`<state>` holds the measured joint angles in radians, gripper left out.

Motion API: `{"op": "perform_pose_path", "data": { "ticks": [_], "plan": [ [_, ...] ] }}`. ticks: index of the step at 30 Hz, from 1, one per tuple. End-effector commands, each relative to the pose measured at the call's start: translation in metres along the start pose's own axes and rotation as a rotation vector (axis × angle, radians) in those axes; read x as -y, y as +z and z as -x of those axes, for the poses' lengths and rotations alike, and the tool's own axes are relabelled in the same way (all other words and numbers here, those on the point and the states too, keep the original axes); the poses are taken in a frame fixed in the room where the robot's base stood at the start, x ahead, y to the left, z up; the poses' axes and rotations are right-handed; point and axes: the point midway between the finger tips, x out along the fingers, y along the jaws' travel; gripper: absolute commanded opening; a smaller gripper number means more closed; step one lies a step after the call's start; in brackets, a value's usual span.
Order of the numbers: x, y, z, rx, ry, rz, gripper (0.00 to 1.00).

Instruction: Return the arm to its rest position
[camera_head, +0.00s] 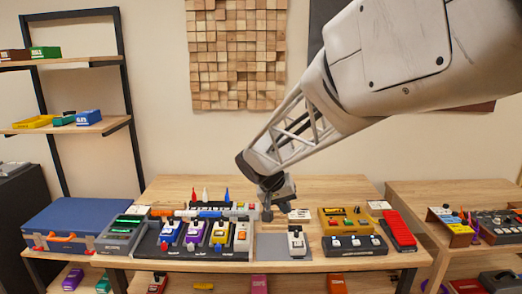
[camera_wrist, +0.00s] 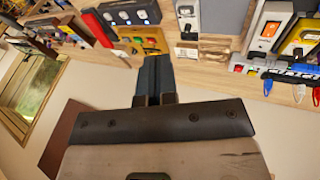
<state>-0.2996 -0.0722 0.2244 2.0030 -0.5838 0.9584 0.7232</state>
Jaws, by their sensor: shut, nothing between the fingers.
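My arm reaches in from the upper right in the head view, and my gripper (camera_head: 274,206) hangs above the middle of the wooden table (camera_head: 330,191), near its pedals. In the wrist view my gripper (camera_wrist: 153,75) has its two dark fingers together, with nothing between them. The fingertips appear apart from the devices in that view. I cannot tell the exact height above the table.
A pedalboard (camera_head: 152,243) with several colored pedals lies left of my gripper. A white pedal (camera_head: 296,242), a yellow device (camera_head: 342,221) and a red device (camera_head: 398,228) lie to the right. A blue case (camera_head: 75,218) sits at the left end. Shelves (camera_head: 70,128) stand far left.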

Motion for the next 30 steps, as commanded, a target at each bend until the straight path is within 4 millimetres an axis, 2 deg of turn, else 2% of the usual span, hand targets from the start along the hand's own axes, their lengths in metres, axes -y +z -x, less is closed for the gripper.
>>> {"op": "perform_pose_path", "data": {
  "ticks": [3,15,21,30],
  "plan": [
    [-0.027,0.025,0.008,0.019,-0.029,-0.003,0.00],
    [-0.093,0.110,0.029,0.063,-0.135,0.003,0.00],
    [-0.117,0.155,0.035,0.074,-0.191,0.005,0.00],
    [-0.143,0.225,0.042,0.070,-0.278,0.010,0.00]
  ]
}}
